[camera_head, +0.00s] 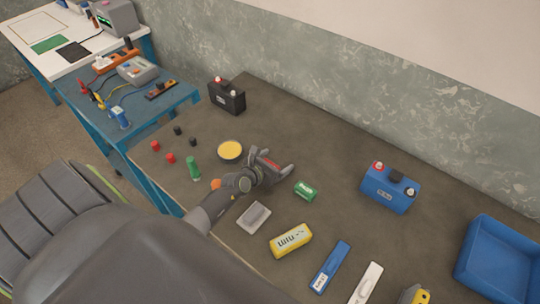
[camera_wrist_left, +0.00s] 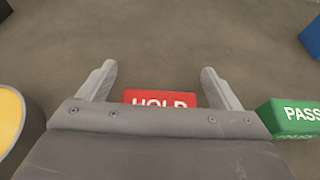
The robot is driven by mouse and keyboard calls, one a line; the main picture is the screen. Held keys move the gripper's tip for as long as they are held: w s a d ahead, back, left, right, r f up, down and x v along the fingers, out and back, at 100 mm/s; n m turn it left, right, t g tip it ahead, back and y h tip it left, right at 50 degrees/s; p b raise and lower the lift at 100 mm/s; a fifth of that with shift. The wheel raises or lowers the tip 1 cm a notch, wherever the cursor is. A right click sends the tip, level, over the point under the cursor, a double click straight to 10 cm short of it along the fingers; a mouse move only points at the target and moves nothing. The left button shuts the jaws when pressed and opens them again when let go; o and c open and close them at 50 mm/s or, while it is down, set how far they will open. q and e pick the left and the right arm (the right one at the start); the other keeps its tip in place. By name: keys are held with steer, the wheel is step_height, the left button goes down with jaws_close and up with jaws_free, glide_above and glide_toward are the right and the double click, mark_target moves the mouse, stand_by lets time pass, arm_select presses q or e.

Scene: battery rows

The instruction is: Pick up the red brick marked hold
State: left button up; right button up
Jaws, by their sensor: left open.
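The red brick marked HOLD (camera_wrist_left: 160,97) shows between the two fingers of my left gripper (camera_wrist_left: 158,70) in the left wrist view. Its near part is hidden by the gripper body. In the head view a bit of the red brick (camera_head: 268,163) shows at my left gripper (camera_head: 284,163), partly covered by it. My left gripper is open, and gaps show between its fingers and the brick's ends. I cannot tell how high the fingers are above the table. My right gripper is not in view.
A green PASS brick (camera_head: 305,191) lies close on the right, also in the wrist view (camera_wrist_left: 292,117). A bowl with yellow contents (camera_head: 230,150) stands on the left. A yellow brick (camera_head: 291,240), blue battery (camera_head: 389,190) and blue bin (camera_head: 497,270) stand further off.

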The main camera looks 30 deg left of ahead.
arm_select(q)
steer(key=shift+w, duration=0.2)
steer(key=c, duration=1.1)
steer(key=shift+o, duration=0.2)
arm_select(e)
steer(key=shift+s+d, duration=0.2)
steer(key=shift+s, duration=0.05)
arm_select(q)
steer(key=shift+r, duration=0.1)
